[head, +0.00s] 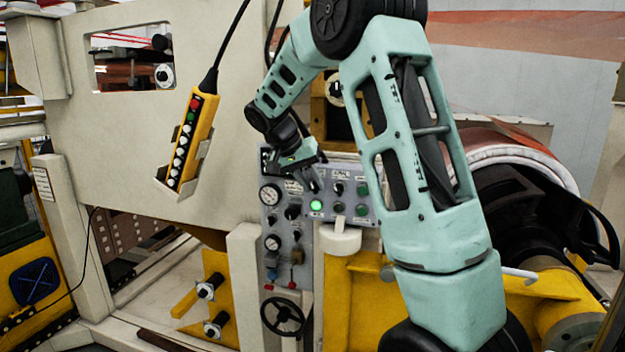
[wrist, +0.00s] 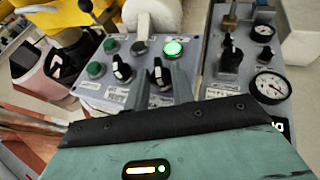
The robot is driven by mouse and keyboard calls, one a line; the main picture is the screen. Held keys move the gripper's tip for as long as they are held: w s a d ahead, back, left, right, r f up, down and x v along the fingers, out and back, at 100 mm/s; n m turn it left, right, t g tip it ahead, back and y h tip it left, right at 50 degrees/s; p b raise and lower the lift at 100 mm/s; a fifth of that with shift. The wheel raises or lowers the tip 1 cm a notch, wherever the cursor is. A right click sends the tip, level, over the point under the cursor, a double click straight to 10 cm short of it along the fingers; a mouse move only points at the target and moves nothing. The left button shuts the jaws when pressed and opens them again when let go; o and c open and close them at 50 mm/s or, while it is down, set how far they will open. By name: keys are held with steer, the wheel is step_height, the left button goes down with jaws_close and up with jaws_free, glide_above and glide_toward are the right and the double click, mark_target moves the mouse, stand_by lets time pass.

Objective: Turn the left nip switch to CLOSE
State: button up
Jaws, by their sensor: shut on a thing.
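A grey control panel (head: 349,197) carries two rows of black rotary switches and green buttons. The switch at its upper left, a black knob (wrist: 158,73), sits between the grey fingers of my gripper (wrist: 161,84) in the wrist view. The panel's small labels are too small to read, so the switch's set position cannot be told.
Another black switch (wrist: 122,68) and a dark green button (wrist: 96,69) are beside the held knob. A gauge panel (head: 283,232) adjoins on the left in the head view. A yellow pendant (head: 192,141) hangs further left. A white post (head: 340,238) stands below the panel.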

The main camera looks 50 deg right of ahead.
steer(key=shift+w+g, duration=0.15)
steer(key=shift+g, duration=0.35)
steer(key=shift+f+h, duration=0.1)
steer(key=shift+h, duration=0.2)
steer(key=o, duration=0.6)
steer(key=shift+a, duration=0.1)
steer(key=v, duration=0.5)
steer(key=b+v, duration=0.1)
steer(key=v, duration=0.5)
steer(key=b+v, duration=0.1)
steer(key=v, duration=0.5)
steer(key=shift+w+a, duration=0.1)
steer(key=shift+w, duration=0.25)
